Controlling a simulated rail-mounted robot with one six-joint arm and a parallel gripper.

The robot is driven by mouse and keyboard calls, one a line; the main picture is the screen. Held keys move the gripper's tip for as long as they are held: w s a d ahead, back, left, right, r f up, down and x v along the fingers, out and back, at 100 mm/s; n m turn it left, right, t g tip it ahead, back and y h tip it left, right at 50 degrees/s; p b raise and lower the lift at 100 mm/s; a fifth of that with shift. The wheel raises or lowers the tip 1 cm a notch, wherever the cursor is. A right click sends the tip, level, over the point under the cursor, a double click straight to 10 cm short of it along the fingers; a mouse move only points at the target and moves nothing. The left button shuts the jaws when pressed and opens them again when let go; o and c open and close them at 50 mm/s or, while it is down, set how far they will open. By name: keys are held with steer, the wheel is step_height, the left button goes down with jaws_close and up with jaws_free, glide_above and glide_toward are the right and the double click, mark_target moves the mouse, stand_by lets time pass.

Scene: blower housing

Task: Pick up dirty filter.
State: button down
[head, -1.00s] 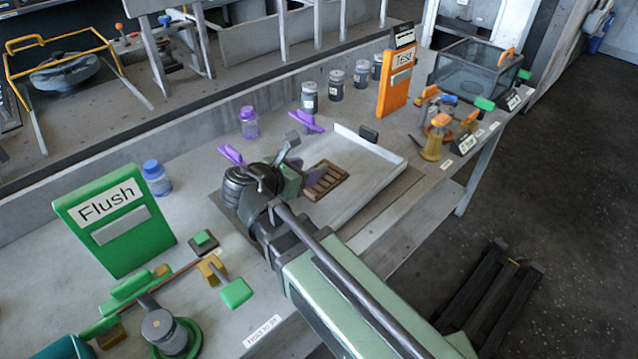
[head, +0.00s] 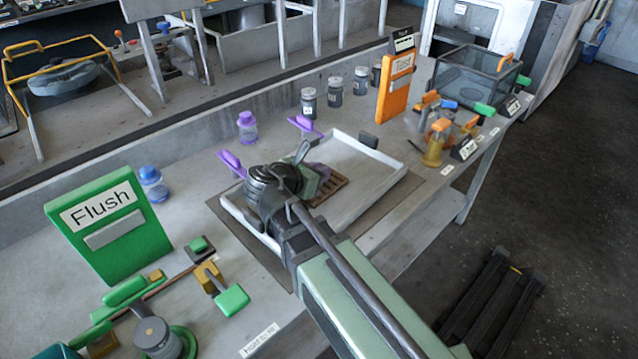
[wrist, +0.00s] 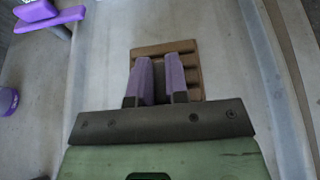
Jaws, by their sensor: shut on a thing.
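The dirty filter, a brown slatted block (head: 330,190), lies in the shallow white tray (head: 384,182) on the bench. In the wrist view the filter (wrist: 189,58) shows beyond and to the right of my fingers. My gripper (wrist: 161,80) has purple finger pads and is shut on the filter, close together over its near part. In the head view my gripper (head: 318,176) reaches down into the tray at the filter's left side; my wrist hides much of the fingers. The exact contact is hidden, and no gap under the filter is visible.
Purple clamps (head: 231,163) stand at the tray's left and far edges. A green Flush board (head: 108,226) stands left, an orange Test board (head: 395,86) at the back right. Several dark jars (head: 335,86) line the back. The tray's right part is clear.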

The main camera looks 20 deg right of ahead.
steer(key=shift+r, duration=0.15)
step_height(320, 180, up, 20)
steer(key=p, duration=2)
